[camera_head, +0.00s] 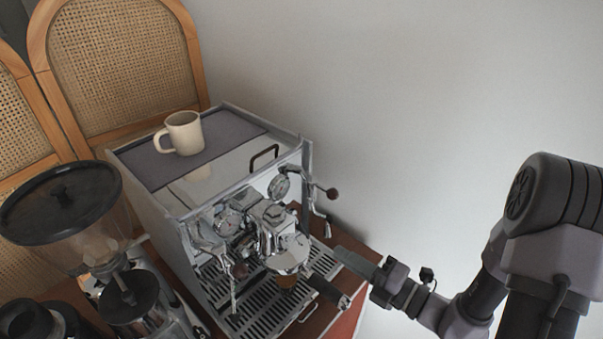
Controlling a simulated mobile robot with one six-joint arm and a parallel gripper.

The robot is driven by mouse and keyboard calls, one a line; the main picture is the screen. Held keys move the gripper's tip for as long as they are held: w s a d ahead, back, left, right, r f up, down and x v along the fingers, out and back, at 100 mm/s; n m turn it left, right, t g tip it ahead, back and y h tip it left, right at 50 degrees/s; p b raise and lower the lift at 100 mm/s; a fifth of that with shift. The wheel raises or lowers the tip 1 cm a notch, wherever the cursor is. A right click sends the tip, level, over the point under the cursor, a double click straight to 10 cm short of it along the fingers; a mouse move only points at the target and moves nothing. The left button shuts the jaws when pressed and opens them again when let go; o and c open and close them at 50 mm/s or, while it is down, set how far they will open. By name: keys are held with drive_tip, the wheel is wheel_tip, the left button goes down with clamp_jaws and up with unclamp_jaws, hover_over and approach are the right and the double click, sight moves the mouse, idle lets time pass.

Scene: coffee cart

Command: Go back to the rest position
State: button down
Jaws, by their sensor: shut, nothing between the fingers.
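My gripper (349,257) is at the right side of the espresso machine (184,238), reaching in from the right on my arm. Its fingers are together with nothing between them, and the tip is close to the machine's front right edge. A portafilter handle (326,289) sticks out from the machine's group head just below and left of my gripper. I cannot tell whether they touch.
A cream mug (185,133) stands on the dark mat (228,133) on top of the machine. A coffee grinder (96,231) with a dark lid stands at the left. Rattan-backed panels (121,61) are behind. Free space lies before the pale wall (430,100).

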drive_tip(key=s+a+r+n+g+h+b, duration=0.15)
drive_tip(key=s+a+n+g+b, duration=0.5)
drive_tip(key=s+n+g, duration=0.9)
drive_tip(key=s+d+f+n+t+h+b, duration=0.35)
drive_tip(key=n+t+h, duration=0.3)
drive_tip(key=n, duration=0.85)
drive_tip(key=w+d+r+n+t+h+b, duration=0.1)
drive_tip(key=d+r+n+t+h, duration=0.2)
drive_tip(key=d+n, duration=0.3)
drive_tip(key=shift+w+d+r+n+t+h, duration=0.25)
drive_tip(key=shift+w+d+n+t+h, duration=0.25)
drive_tip(key=shift+n+h, duration=0.4)
drive_tip(key=shift+s+a, duration=0.15)
